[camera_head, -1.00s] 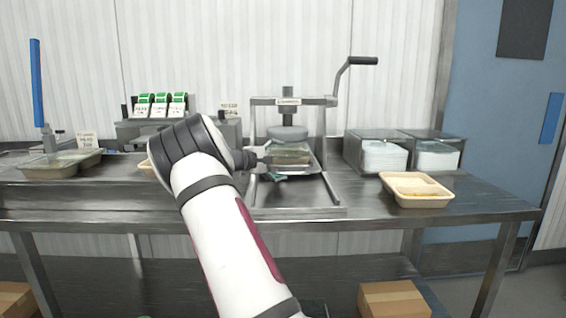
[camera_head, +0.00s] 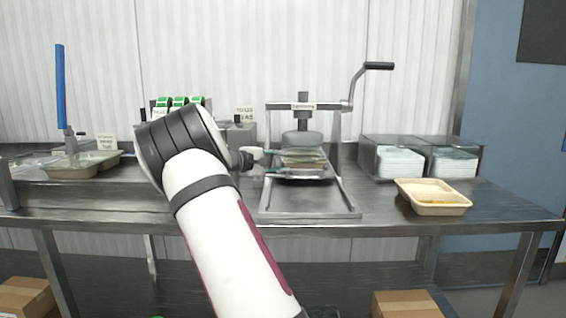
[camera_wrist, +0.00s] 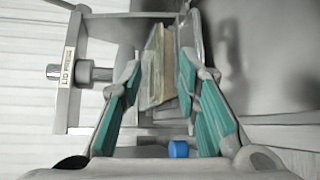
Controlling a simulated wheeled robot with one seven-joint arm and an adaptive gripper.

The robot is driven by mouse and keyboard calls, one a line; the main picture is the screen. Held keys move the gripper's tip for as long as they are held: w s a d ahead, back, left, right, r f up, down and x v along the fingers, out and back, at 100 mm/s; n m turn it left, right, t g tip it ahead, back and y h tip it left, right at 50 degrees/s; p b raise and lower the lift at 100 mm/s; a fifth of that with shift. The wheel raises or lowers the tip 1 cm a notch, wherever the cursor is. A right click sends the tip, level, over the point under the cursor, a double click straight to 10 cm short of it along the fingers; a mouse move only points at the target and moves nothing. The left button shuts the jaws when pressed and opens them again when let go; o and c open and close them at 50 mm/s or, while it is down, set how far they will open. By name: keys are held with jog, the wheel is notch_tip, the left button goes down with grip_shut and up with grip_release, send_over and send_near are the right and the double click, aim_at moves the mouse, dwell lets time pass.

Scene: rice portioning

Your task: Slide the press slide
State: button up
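The lid press (camera_head: 303,105) stands on the steel table, with its "LID PRESS" label also showing in the wrist view (camera_wrist: 69,65). Its slide (camera_head: 308,176) lies under the round press plate and carries a lidded tray (camera_head: 303,157). The front part of the press base is bare. My gripper (camera_head: 273,161) is at the left side of the slide and tray, pointing right. In the wrist view its two teal-padded fingers (camera_wrist: 160,75) stand apart, with the tray and slide edge visible between and beyond them. I see no clear grip on anything.
The crank handle (camera_head: 378,66) rises at the press's upper right. Lid bins (camera_head: 400,160) and an open tray (camera_head: 432,197) are to the right. Another tray (camera_head: 82,165) and a blue-handled device (camera_head: 61,87) are at the left. A blue knob (camera_wrist: 178,149) shows low in the wrist view.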

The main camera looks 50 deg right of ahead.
jog(key=shift+v, duration=1.35)
jog(key=shift+f, duration=0.1)
